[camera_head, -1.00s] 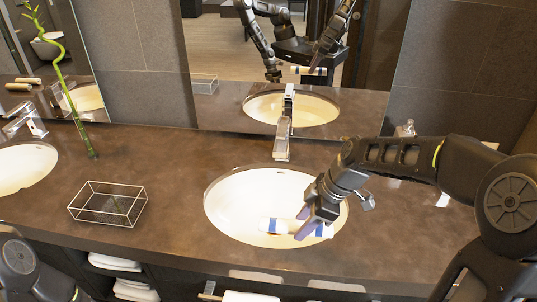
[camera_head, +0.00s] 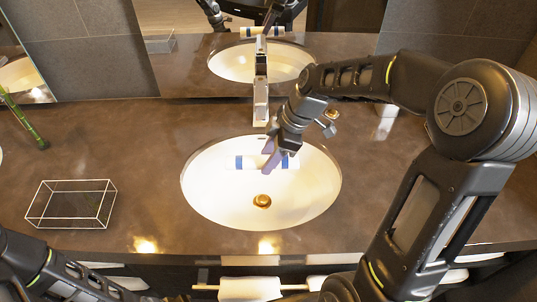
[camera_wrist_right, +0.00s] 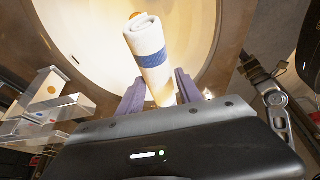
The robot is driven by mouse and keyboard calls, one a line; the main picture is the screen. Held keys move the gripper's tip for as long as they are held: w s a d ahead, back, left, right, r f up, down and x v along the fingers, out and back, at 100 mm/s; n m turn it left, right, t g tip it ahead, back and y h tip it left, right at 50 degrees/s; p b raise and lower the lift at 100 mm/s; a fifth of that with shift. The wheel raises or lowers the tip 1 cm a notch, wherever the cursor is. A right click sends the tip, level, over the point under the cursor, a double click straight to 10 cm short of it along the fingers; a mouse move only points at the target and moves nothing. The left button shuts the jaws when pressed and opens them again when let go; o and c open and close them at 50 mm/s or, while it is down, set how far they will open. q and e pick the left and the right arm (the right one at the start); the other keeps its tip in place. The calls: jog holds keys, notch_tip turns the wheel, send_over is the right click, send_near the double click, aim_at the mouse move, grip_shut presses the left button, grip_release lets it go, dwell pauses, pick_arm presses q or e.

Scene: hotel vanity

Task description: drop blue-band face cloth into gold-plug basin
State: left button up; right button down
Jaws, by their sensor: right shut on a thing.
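The blue-band face cloth (camera_head: 249,163) is a white roll lying crosswise in my right gripper (camera_head: 271,156), with blue showing on both sides of the fingers. The gripper is shut around its middle and holds it over the back part of the gold-plug basin (camera_head: 205,195). The gold plug (camera_head: 262,201) shows in front of the cloth. In the right wrist view, the cloth (camera_wrist_right: 147,62) sticks out between the purple fingers of the gripper (camera_wrist_right: 160,92), with the white basin (camera_wrist_right: 90,40) behind it. My left arm enters at the lower left, its gripper out of frame.
A chrome faucet (camera_head: 261,95) stands behind the basin, close to my right gripper. A wire-framed clear box (camera_head: 71,204) sits on the brown counter (camera_head: 130,130) to the left. A green bamboo stalk (camera_head: 22,118) is at the far left. Rolled towels (camera_head: 250,288) are below the counter.

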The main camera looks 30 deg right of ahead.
notch_tip(320, 180, down, 15)
jog(key=b, duration=0.8)
jog(key=shift+r, duration=0.15)
jog(key=c, duration=0.7)
grip_release()
jog(key=shift+r, duration=0.1)
jog(key=v, duration=0.7)
jog(key=shift+s+d+r+b, duration=0.15)
jog(key=shift+r+b, duration=0.15)
jog(key=shift+b, duration=0.1)
dwell(0.4)
